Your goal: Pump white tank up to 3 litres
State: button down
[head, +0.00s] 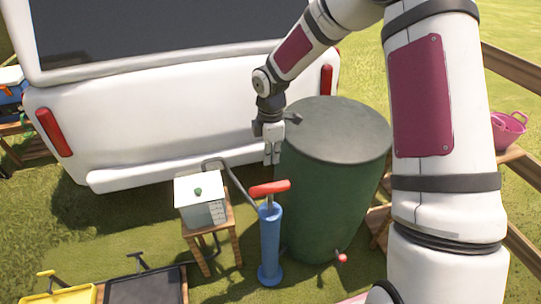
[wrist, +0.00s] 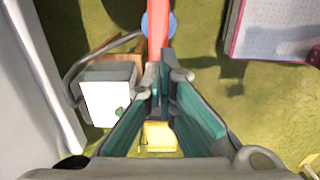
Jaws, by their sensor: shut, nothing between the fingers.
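The white tank (head: 203,211) is a small box on a wooden stool, with a green knob on its pale top and faint marks on one side. It also shows in the wrist view (wrist: 104,98). The blue pump (head: 270,246) stands upright on the grass to its right, topped by a red T-handle (head: 270,187). In the wrist view the red handle (wrist: 157,36) lies just beyond my fingertips. My gripper (head: 272,158) is shut and empty, pointing down above the handle in the head picture. The tank's level cannot be read.
A dark green barrel (head: 332,200) stands close right of the pump, with a small red tap low down. A white vehicle (head: 170,120) is behind. A grey hose (head: 236,182) runs between tank and pump. Yellow and dark trays (head: 145,290) are at front left.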

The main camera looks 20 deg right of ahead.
aim_at(271, 186)
notch_tip(271, 186, down, 11)
jog(key=shift+r, duration=0.2)
dwell(0.4)
notch_tip(271, 186, down, 10)
jog(key=b, duration=0.4)
jog(key=shift+r+b, duration=0.15)
jog(key=shift+b, duration=0.25)
jog(key=shift+s, duration=0.1)
jog(key=shift+r, duration=0.1)
jog(key=shift+a+r+p, duration=0.1)
jog(key=shift+r+p, duration=0.2)
notch_tip(271, 186, up, 13)
jog(key=shift+f+p, duration=0.1)
jog(key=shift+p, duration=1)
jog(key=shift+r, duration=0.3)
